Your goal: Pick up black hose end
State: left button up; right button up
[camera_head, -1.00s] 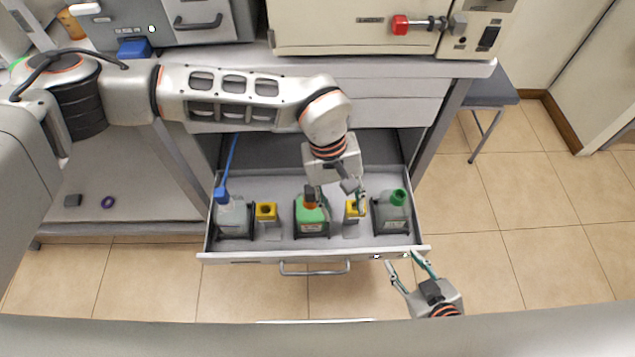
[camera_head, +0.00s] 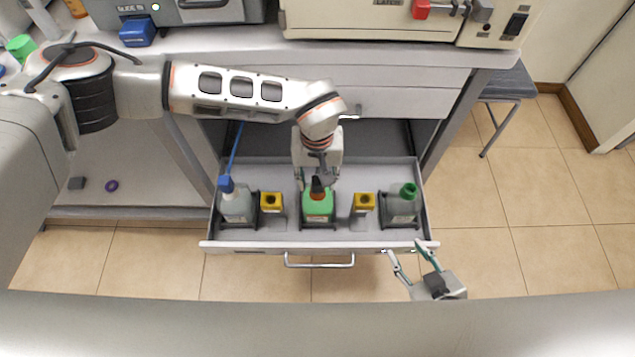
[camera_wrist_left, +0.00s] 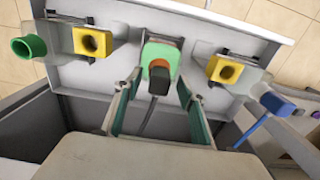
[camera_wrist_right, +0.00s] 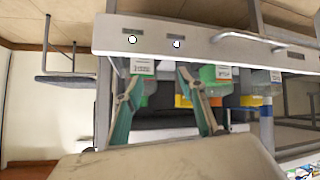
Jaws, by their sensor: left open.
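The black hose end (camera_wrist_left: 159,78) sits at the orange neck of the green bottle (camera_head: 318,210), in the middle of the open drawer (camera_head: 220,247). It also shows as a small dark tip in the head view (camera_head: 317,186). A thin dark hose runs from it toward my wrist in the left wrist view. My left gripper (camera_wrist_left: 158,84) is open, with one finger on each side of the hose end. I cannot tell whether either finger touches it. My right gripper (camera_head: 404,250) is open and empty in front of the drawer's right front corner.
The drawer also holds a blue-capped bottle (camera_head: 237,206) with a blue hose (camera_head: 236,148), two yellow-topped holders (camera_head: 271,202) (camera_head: 364,203), and a green-capped bottle (camera_head: 403,205). Cabinet legs flank the drawer. The floor in front is clear. A stool (camera_head: 506,84) stands right.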

pick_arm(q)
jog(key=c, duration=1.1)
grip_shut()
pick_arm(e)
jog(key=shift+w+r, duration=0.15)
jog(key=shift+w, duration=0.15)
jog(key=shift+s, duration=0.1)
